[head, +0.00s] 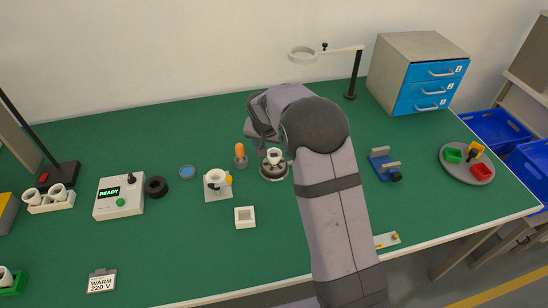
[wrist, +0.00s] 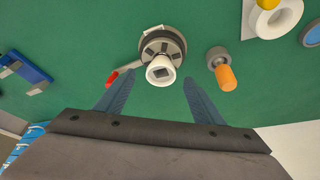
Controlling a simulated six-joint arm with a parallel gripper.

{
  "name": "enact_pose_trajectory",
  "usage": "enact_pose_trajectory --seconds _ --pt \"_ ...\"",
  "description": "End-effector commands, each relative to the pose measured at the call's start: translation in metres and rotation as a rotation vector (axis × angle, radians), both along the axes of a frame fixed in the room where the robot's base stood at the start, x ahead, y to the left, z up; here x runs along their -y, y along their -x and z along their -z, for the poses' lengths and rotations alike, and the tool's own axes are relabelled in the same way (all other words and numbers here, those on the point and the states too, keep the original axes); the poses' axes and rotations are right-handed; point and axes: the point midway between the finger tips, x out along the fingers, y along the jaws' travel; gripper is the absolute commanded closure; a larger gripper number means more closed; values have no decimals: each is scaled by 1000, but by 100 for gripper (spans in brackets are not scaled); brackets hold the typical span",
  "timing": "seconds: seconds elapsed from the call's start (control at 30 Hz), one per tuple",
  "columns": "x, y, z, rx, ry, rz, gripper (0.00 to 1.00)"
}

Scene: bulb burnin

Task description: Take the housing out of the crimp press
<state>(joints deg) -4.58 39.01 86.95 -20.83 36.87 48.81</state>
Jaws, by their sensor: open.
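The housing is a white round piece with a dark square opening (wrist: 160,70). It stands up out of a round grey metal fixture (wrist: 163,42), which I take for the crimp press. In the head view the housing (head: 274,155) sits on the same fixture (head: 273,172), just left of my forearm. A red lever (wrist: 112,79) shows beside the fixture in the wrist view. My gripper (wrist: 159,78) is open and empty, with one finger on each side of the housing in the picture. I cannot tell whether the fingers are level with it. My arm partly hides the gripper in the head view.
An orange-handled tool in a grey holder (head: 240,155) stands close beside the fixture. A white plate with a white ring-shaped part (head: 216,179) and a small square tray (head: 245,217) are farther left. A blue clamp-like fixture (head: 384,165) stands right of my arm. Green table is clear between.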

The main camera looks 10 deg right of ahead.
Motion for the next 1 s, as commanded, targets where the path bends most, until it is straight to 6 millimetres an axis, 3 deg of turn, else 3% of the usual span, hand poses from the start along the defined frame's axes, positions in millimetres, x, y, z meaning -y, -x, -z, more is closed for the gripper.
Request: enact_pose_trajectory --seconds 0.4,0.73,0.9,1.0 --pt "7 -14 37 -1 0 0 38" --pt "7 -16 41 0 1 0 38" --pt "7 -16 41 0 1 0 78" --pt "7 -16 40 0 0 0 85"
